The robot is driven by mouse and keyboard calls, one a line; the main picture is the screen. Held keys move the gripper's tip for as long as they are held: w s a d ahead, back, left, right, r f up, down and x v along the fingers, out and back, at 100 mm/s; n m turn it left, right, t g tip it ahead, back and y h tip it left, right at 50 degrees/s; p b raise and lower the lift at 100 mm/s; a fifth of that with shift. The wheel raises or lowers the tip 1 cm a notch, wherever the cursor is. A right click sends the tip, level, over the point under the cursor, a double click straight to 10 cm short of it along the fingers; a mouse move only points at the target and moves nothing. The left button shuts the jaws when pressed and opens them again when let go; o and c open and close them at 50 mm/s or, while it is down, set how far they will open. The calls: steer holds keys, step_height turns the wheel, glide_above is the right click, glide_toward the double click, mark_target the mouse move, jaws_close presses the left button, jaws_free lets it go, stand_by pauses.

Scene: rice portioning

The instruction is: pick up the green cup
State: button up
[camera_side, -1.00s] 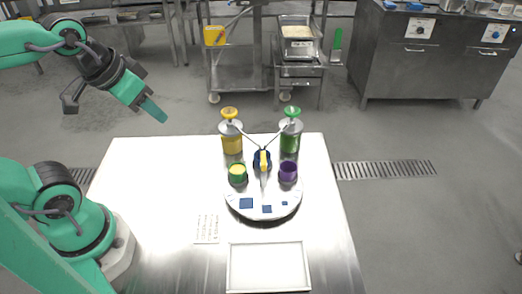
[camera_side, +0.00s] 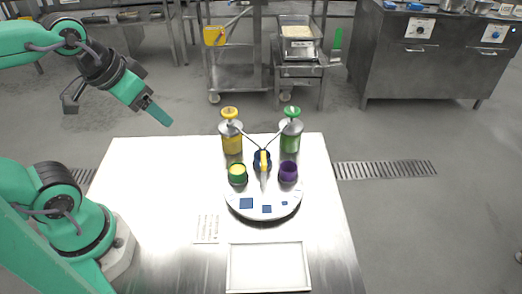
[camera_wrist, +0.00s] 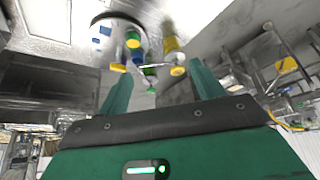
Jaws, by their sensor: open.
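The green cup (camera_side: 238,175) stands upright at the left rear edge of the round white tray (camera_side: 240,208) in the side view, with yellow showing inside it. A purple cup (camera_side: 288,173) stands across from it on the right. My gripper (camera_side: 157,112) is open and empty, high in the air to the upper left of the cup and well apart from it. In the wrist view its two fingers (camera_wrist: 161,82) are spread.
Behind the cups stand a yellow bottle (camera_side: 232,143) and a green bottle (camera_side: 290,140). A blue and yellow thing (camera_side: 262,162) stands between the cups. A white rectangular tray (camera_side: 232,268) and a printed card (camera_side: 206,229) lie nearer. The table's left part is clear.

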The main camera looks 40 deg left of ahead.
steer(key=shift+w, duration=0.1)
steer(key=g, duration=0.5)
glide_above(237, 168)
steer(key=f, duration=1.2)
steer(key=shift+a+f, duration=0.2)
steer(key=shift+a, duration=0.05)
steer(key=shift+d+f+g, duration=0.15)
steer(key=shift+f+g, duration=0.15)
steer(key=shift+f, duration=1.3)
steer(key=shift+f, duration=0.1)
steer(key=shift+d+f, duration=0.15)
steer(key=shift+f, duration=2.35)
